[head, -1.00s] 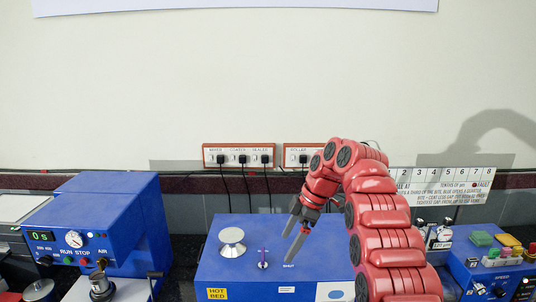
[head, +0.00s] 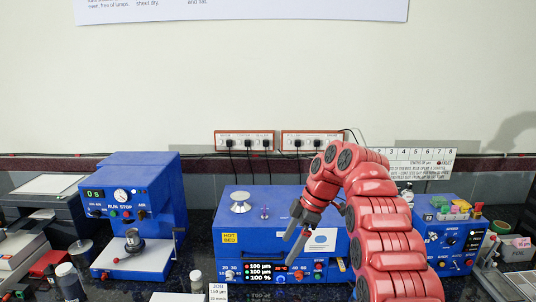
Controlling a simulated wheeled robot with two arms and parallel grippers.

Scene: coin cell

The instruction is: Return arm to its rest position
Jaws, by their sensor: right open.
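My right arm is red and segmented and comes up from the bottom right in the head view. Its gripper (head: 300,229) points down and to the left, with two grey fingers apart and nothing between them. It hangs in front of the blue hot bed machine (head: 270,205), over its right part. I cannot tell the gap between the fingers and the machine. My left gripper is not in view.
A blue press with a run/stop panel (head: 125,195) stands at the left, with a grey printer-like device (head: 45,200) beyond it. A blue box with coloured buttons (head: 450,235) stands right of my arm. Sockets (head: 245,140) line the wall. Dark counter (head: 200,240) shows between the machines.

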